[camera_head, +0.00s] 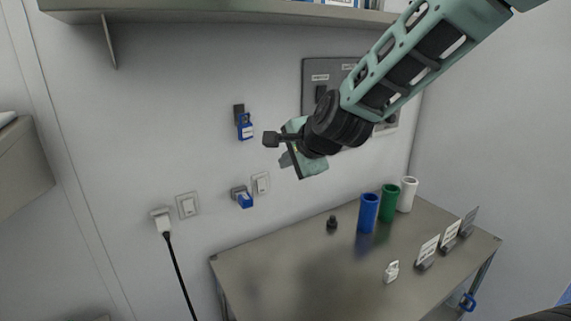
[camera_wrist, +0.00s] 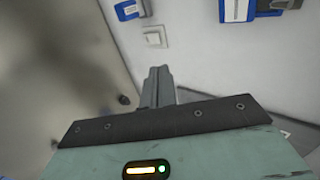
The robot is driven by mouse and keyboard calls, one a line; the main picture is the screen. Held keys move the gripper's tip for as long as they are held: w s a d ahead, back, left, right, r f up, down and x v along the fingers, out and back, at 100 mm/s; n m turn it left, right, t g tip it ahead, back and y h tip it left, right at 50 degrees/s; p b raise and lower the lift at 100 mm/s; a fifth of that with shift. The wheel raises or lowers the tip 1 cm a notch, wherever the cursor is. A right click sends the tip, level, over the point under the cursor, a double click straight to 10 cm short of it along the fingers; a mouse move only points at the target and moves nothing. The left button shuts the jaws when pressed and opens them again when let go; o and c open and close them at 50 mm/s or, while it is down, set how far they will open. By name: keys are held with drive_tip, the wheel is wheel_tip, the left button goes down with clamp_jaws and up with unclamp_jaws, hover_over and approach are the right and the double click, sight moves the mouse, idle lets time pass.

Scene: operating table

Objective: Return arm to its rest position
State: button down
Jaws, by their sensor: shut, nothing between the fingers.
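My gripper (camera_head: 284,158) hangs in the air in front of the wall in the head view, at the end of my green and black arm, which reaches in from the upper right. Its fingers are close together and hold nothing. In the wrist view the grey fingers (camera_wrist: 159,88) stand together as one narrow shape at the middle, above the dark bar and green body of the gripper. The gripper is above and behind the table's far edge and touches nothing that I can see.
The metal table (camera_head: 300,275) bears blue (camera_head: 368,212), green (camera_head: 389,203) and white (camera_head: 407,194) cylinders, a small black object (camera_head: 332,222), a white padlock-like item (camera_head: 391,272) and several label stands (camera_head: 450,235). The wall has blue-tagged devices (camera_head: 245,127), switches (camera_head: 187,205) and a grey panel (camera_head: 322,78). A shelf (camera_head: 220,12) runs above.

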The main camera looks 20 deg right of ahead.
idle(0.3)
drive_tip(key=s+a+f+n+g+y, duration=0.1)
drive_tip(key=s+a+f+n+g, duration=0.15)
drive_tip(key=s+a+n, duration=0.45)
drive_tip(key=s+a+f+n+g+y, duration=0.1)
drive_tip(key=s+a+f+n+g, duration=0.3)
drive_tip(key=s, duration=0.6)
drive_tip(key=s+d+f+n+g+h, duration=0.1)
drive_tip(key=s+d+n+g+h, duration=0.2)
drive_tip(key=s+n, duration=0.9)
drive_tip(key=s, duration=0.3)
drive_tip(key=shift+s+d+f+n, duration=0.15)
drive_tip(key=shift+s+d+n, duration=0.15)
drive_tip(key=shift+s, duration=0.1)
